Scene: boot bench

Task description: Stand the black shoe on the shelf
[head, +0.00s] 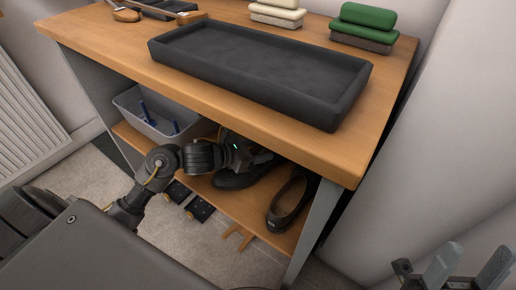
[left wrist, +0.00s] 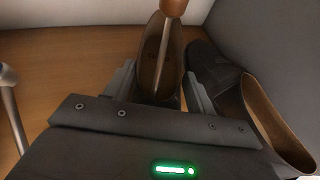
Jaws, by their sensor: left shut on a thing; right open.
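The black shoe (head: 236,181) is on the lower shelf (head: 268,238) of the bench, partly hidden by my left arm. My left gripper (head: 248,158) reaches in under the bench top and is shut on this shoe. In the left wrist view the held shoe (left wrist: 150,72) shows its brown inside between the fingers, with a rod and round brown knob over it. A second dark shoe (head: 292,204) lies to the right on the shelf. It also shows in the left wrist view (left wrist: 222,84), close beside the right finger. My right gripper (head: 467,268) is open and empty at the lower right.
A grey bin (head: 128,100) with blue items stands at the shelf's left. The bench top (head: 385,110) overhangs the shelf and carries a black tray (head: 345,105) and green blocks (head: 368,17). Small dark items (head: 200,208) and a wooden piece (head: 243,233) lie near the shelf's front.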

